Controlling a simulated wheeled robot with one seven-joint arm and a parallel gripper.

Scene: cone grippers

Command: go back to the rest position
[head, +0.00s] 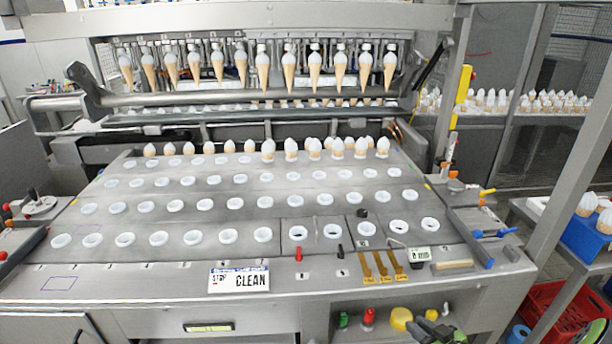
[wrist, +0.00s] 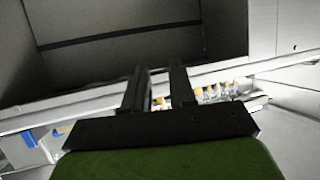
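My gripper (wrist: 160,72) shows in the wrist view. Its two dark fingers stand apart on a black crossbar, with the green wrist body below, and nothing is between them. The fingers point toward a dark panel in the background. A dark and green shape at the bottom edge of the head view, right of the middle, may be part of my arm; I cannot tell. The task names no other object.
A steel machine table (head: 150,290) with rows of white-rimmed holes fills the head view. Cones hang from a rack (head: 262,70) above it. A clean sign (head: 239,279) is on its front edge. A red crate (head: 570,308) and blue box (head: 585,238) are at right.

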